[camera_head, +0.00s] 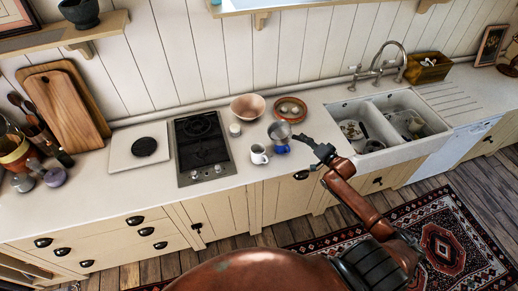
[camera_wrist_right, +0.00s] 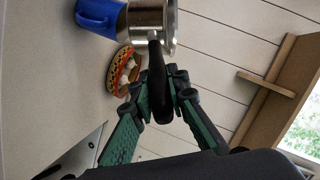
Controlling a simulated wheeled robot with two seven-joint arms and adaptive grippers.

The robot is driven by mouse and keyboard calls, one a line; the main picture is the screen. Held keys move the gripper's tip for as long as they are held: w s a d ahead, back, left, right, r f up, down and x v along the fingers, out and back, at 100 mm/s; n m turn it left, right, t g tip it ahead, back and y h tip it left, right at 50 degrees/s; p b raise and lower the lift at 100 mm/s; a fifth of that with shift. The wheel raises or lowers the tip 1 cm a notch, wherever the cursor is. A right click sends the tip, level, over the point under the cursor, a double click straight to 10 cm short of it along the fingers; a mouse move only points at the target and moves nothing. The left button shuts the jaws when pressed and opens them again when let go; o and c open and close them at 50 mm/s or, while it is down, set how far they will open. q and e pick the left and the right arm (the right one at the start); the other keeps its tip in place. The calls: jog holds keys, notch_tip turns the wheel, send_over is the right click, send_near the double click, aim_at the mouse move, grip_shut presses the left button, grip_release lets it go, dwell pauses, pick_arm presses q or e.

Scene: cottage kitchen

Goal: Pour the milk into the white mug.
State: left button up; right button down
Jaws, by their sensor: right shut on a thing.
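The white mug (camera_head: 259,154) stands upright on the counter near the front edge, right of the hob. My right gripper (camera_head: 308,142) is shut on the black handle (camera_wrist_right: 157,85) of a small metal pot (camera_head: 280,131). The pot also shows at the top of the right wrist view (camera_wrist_right: 150,20). It is right of the white mug and apart from it in the head view. A blue mug (camera_head: 282,148) shows just below the pot, partly covered by it; it also shows in the wrist view (camera_wrist_right: 100,14). I cannot see any milk inside the pot. My left gripper is out of view.
A pink bowl (camera_head: 247,107), a small white jar (camera_head: 235,130) and a round orange-brown dish (camera_head: 288,108) with pale items stand behind the mugs. The black hob (camera_head: 203,150) is left; the double sink (camera_head: 370,140) holding dishes is right.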

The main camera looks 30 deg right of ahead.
jog(key=shift+s+d+f+m+t+y+b, duration=0.1)
jog(key=shift+d+f+m+y+b, duration=0.15)
jog(key=shift+d+f+m+b, duration=0.65)
jog(key=shift+s+d+f+n+t+y+b, duration=0.15)
jog(key=shift+d+b, duration=0.3)
jog(key=shift+b, duration=0.95)
jog(key=shift+d+f+m+t+y+b, duration=0.1)
jog(key=shift+d+f+m+y+b, duration=0.25)
jog(key=shift+d+m+b, duration=0.55)
jog(key=shift+a+n, duration=0.25)
jog(key=shift+s+d, duration=0.1)
